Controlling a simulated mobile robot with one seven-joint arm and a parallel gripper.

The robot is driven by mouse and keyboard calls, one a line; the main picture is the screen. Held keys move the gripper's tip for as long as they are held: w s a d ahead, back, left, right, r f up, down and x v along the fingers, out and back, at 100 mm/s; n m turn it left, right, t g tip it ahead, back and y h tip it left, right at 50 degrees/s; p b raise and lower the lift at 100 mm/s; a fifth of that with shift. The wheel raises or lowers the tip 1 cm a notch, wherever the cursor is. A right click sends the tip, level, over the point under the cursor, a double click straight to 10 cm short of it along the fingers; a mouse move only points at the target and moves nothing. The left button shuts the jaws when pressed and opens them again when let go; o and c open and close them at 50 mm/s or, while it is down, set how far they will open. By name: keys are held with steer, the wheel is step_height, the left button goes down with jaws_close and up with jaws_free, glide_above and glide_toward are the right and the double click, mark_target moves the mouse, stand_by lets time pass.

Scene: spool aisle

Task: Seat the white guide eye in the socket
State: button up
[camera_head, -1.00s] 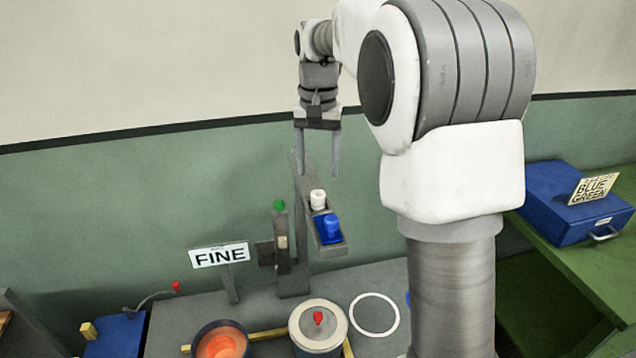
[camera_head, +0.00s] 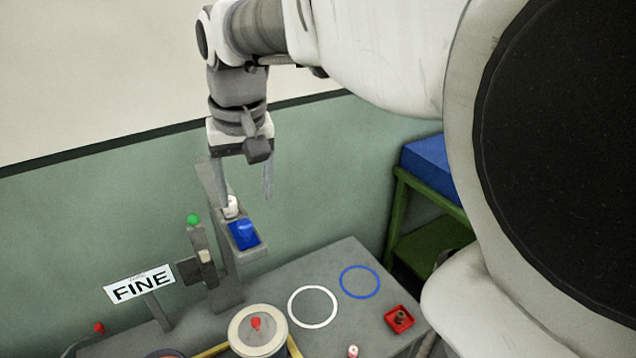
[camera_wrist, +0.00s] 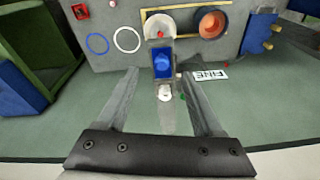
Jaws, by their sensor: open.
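A small white piece (camera_head: 231,206), which looks like the white guide eye, stands upright at the back of a grey bracket (camera_head: 226,262). In front of it on the bracket is a blue block with a blue knob (camera_head: 243,233). My gripper (camera_head: 245,201) is open and empty, pointing down above the bracket. In the wrist view, the white piece (camera_wrist: 165,93) and the blue block (camera_wrist: 162,63) appear between the spread fingers (camera_wrist: 160,73), beyond them. No contact is visible. Which part is the socket I cannot tell.
A FINE sign (camera_head: 140,285) and a green-topped post (camera_head: 194,220) stand left of the bracket. A red-knobbed round lid (camera_head: 257,331), a white ring (camera_head: 313,307), a blue ring (camera_head: 360,282) and a red square holder (camera_head: 399,319) are on the grey table.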

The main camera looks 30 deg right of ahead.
steer(key=s+f+n+t, duration=0.2)
steer(key=s+f+t, duration=0.1)
steer(key=s, duration=1)
steer(key=shift+a+f+t, duration=0.15)
steer(key=shift+f+t, duration=0.15)
steer(key=shift+f, duration=0.1)
steer(key=shift+f+b, duration=0.6)
